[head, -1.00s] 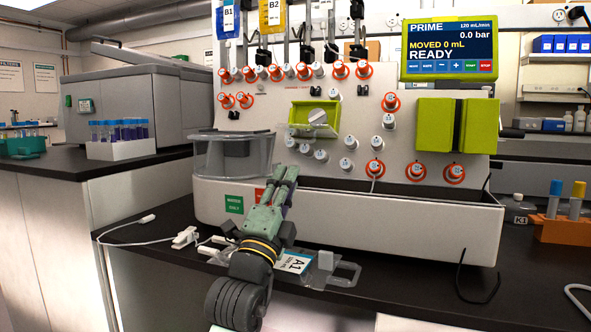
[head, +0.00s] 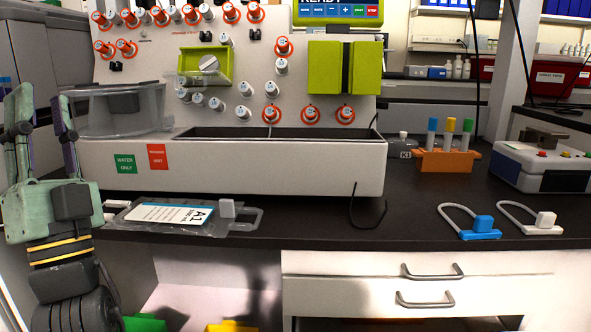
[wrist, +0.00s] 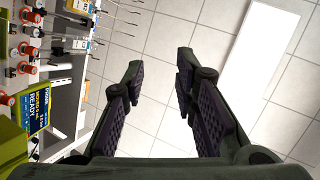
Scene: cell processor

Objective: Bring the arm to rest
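My gripper (head: 40,118) is at the left edge of the head view, pointing up, in front of the cell processor (head: 225,165). Its fingers stand apart with nothing between them. In the wrist view my gripper (wrist: 158,80) also shows its two dark padded fingers spread, with only ceiling tiles behind. The processor shows sideways at the left of the wrist view, with its screen (wrist: 37,108). The A1 bag (head: 170,213) lies flat on the black bench in front of the processor, apart from my gripper.
An orange rack (head: 445,162) with several capped tubes stands right of the processor. A blue clamp (head: 480,230) and a white clamp (head: 540,225) lie near the bench's front edge. A grey device (head: 560,165) stands at the far right. Drawers (head: 400,275) are below.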

